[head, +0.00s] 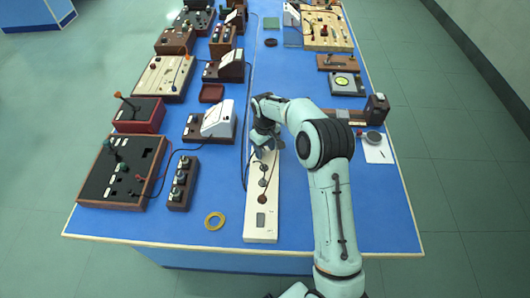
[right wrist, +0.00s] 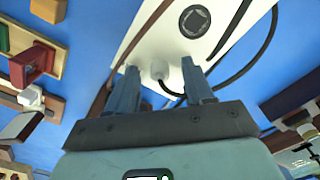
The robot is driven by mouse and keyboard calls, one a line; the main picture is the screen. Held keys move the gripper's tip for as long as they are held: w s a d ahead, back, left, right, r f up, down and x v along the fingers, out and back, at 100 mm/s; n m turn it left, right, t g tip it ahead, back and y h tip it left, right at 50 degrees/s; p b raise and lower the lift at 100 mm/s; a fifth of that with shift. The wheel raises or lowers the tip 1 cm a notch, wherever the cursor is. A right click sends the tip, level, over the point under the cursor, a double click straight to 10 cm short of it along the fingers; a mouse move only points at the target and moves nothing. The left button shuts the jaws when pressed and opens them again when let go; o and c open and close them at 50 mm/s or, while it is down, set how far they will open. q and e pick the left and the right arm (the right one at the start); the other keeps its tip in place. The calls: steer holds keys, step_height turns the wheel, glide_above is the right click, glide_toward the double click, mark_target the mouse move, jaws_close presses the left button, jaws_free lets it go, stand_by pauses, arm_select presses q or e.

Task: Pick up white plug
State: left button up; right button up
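The white plug (right wrist: 159,69) shows in the right wrist view as a small rounded white body at the edge of a white strip. A black cable curves near it. The white strip (head: 261,222) lies lengthwise on the blue table in the head view, with several round dark sockets; one socket (right wrist: 195,21) shows in the wrist view. My right gripper (right wrist: 160,82) is open, its two fingers on either side of the plug, with visible gaps. In the head view my right gripper (head: 264,143) is over the strip's far end and hides the plug. My left gripper is not in view.
A dark block with several switches (head: 182,184) and a meter box (head: 213,123) stand further left. A white card (head: 377,150) lies to the right.

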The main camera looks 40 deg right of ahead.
jaws_close()
step_height(320, 180, up, 19)
steer(key=p, duration=0.2)
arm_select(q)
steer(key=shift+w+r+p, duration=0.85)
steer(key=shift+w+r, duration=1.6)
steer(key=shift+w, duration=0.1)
arm_select(e)
step_height(320, 180, up, 4)
glide_above(265, 150)
arm_select(q)
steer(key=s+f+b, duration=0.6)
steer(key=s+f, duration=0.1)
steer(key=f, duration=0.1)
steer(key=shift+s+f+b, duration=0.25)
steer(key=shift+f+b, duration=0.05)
steer(key=shift+b, duration=0.05)
arm_select(e)
steer(key=s+a+f, duration=0.2)
steer(key=f, duration=0.6)
steer(key=s+a+f, duration=0.2)
steer(key=f, duration=0.6)
steer(key=shift+s+f, duration=0.25)
steer(key=shift+s, duration=0.1)
